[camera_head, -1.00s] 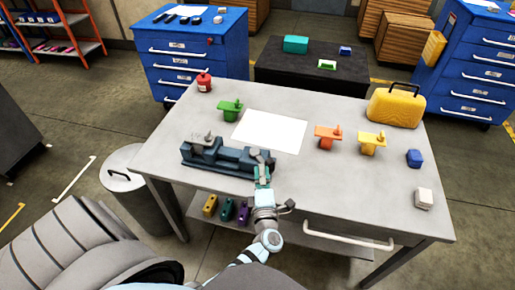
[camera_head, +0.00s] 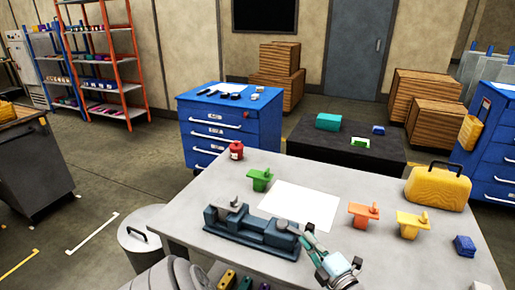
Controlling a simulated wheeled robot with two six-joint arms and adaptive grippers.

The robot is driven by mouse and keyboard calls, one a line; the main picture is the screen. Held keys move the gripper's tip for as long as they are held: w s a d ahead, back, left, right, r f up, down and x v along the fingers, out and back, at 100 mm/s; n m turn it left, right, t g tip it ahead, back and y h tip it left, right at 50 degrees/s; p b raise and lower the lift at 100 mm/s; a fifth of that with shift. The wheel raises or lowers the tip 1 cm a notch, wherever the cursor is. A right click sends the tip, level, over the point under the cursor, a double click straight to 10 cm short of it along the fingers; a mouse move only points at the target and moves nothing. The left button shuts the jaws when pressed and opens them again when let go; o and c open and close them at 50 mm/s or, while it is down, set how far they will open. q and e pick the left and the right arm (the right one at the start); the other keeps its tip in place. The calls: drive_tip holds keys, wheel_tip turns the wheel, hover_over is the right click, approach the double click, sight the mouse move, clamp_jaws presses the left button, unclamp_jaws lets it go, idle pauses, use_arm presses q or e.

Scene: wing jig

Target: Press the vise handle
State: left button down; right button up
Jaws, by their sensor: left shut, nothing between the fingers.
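The blue-grey vise (camera_head: 250,233) lies on the near part of the grey table, left of the middle. My left gripper (camera_head: 285,225) is at the vise's right end, its arm coming up from the bottom edge. It is shut with nothing between the fingers. The gripper overlaps the vise's right end, where dark grey parts blend together. I cannot make out the handle clearly or tell whether the fingers touch it. My right gripper is not in view.
The grey table (camera_head: 340,262) holds a white sheet (camera_head: 300,203), a green part (camera_head: 260,179), orange part (camera_head: 362,213), yellow part (camera_head: 411,223), red bottle (camera_head: 236,150), blue block (camera_head: 465,246) and yellow case (camera_head: 438,188). A bin (camera_head: 140,243) stands at left.

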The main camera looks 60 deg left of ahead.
use_arm(q)
drive_tip(key=shift+w+r, duration=0.2)
drive_tip(key=shift+r, duration=0.15)
wheel_tip(320, 180, up, 10)
drive_tip(key=shift+s+f, duration=0.2)
drive_tip(key=shift+s, duration=0.05)
drive_tip(key=shift+w+f, duration=0.1)
idle(0.5)
